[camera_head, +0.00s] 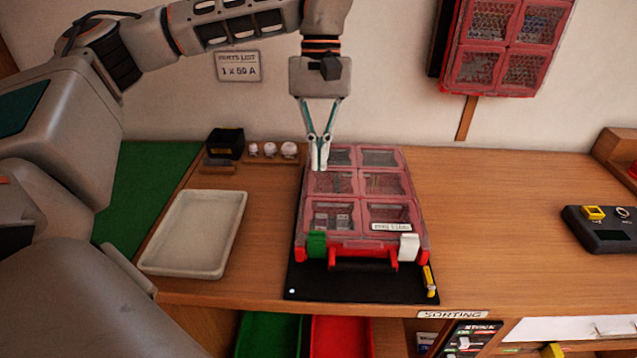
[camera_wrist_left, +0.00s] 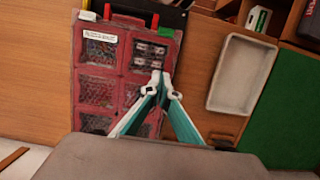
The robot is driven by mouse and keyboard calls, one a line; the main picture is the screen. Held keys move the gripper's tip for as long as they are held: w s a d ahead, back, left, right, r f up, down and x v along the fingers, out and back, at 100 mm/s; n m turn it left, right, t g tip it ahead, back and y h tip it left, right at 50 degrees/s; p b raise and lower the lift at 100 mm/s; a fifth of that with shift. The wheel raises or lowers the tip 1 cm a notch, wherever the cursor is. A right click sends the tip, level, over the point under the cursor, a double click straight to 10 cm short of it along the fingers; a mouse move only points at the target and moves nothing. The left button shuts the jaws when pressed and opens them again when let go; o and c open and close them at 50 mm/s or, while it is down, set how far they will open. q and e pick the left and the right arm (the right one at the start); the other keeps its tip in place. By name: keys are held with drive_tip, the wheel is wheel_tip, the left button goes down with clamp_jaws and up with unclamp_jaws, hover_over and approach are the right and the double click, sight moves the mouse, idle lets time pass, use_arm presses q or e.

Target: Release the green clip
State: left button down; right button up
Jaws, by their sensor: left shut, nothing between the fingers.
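The green clip (camera_head: 316,245) sits at the front left edge of a red case (camera_head: 350,242) with a clear lid of several windows. A white clip (camera_head: 408,247) sits at the front right, and a red handle lies between them. In the left wrist view the green clip (camera_wrist_left: 152,22) is at the case's far edge. My left gripper (camera_head: 319,168) is shut and empty, above the back left part of the lid, behind the green clip and apart from it. It also shows in the left wrist view (camera_wrist_left: 162,82). My right gripper is not in view.
The case lies on a black mat (camera_head: 345,288) with a small yellow item (camera_head: 429,281). A pale empty tray (camera_head: 193,234) is to the left. A black box (camera_head: 225,143) and white knobs (camera_head: 270,150) stand behind. The wooden bench right of the case is clear up to a dark device (camera_head: 603,238).

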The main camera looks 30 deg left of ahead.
sight(318, 215)
use_arm(q)
drive_tip(key=b+x, duration=0.1)
drive_tip(key=x, duration=0.8)
drive_tip(key=shift+s+f, duration=0.1)
drive_tip(key=shift+f, duration=0.3)
drive_tip(key=s+d, duration=0.2)
drive_tip(key=shift+s+r, duration=0.3)
drive_tip(key=shift+s, duration=0.05)
drive_tip(key=shift+s+d, duration=0.1)
drive_tip(key=shift+s, duration=0.15)
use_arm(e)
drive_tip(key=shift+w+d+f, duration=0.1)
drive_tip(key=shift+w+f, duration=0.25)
use_arm(q)
drive_tip(key=shift+r, duration=0.1)
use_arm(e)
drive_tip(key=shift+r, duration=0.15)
use_arm(q)
drive_tip(key=shift+s+t, duration=0.15)
drive_tip(key=shift+t, duration=0.15)
drive_tip(key=shift+s+d+r, duration=0.1)
drive_tip(key=shift+d, duration=0.05)
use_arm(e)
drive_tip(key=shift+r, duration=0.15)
